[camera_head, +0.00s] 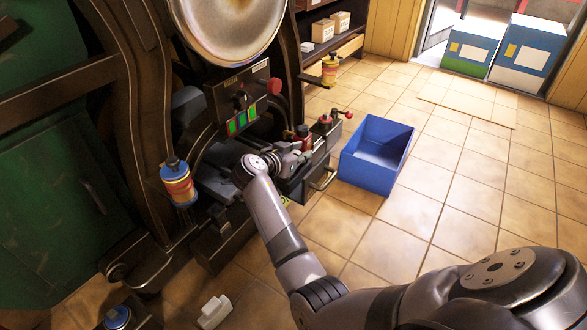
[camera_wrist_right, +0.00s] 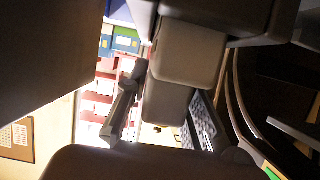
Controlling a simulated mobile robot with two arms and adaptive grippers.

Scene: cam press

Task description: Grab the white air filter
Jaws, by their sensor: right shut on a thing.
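My right gripper (camera_head: 290,157) reaches into the dark press (camera_head: 235,105), low on its front and beside a red container (camera_head: 303,137). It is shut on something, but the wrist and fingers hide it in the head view. The right wrist view shows grey finger parts (camera_wrist_right: 168,108) close up and a grey bar (camera_wrist_right: 122,102); I cannot tell what is held. A small white block-shaped object (camera_head: 214,311) lies on the floor at the bottom; I cannot tell whether it is the air filter. My left gripper is out of view.
An open blue bin (camera_head: 376,152) stands on the tiled floor right of the press. A yellow-red canister with a blue cap (camera_head: 177,183) is on the press's left side. Red-knobbed levers (camera_head: 340,114) stick out near the bin.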

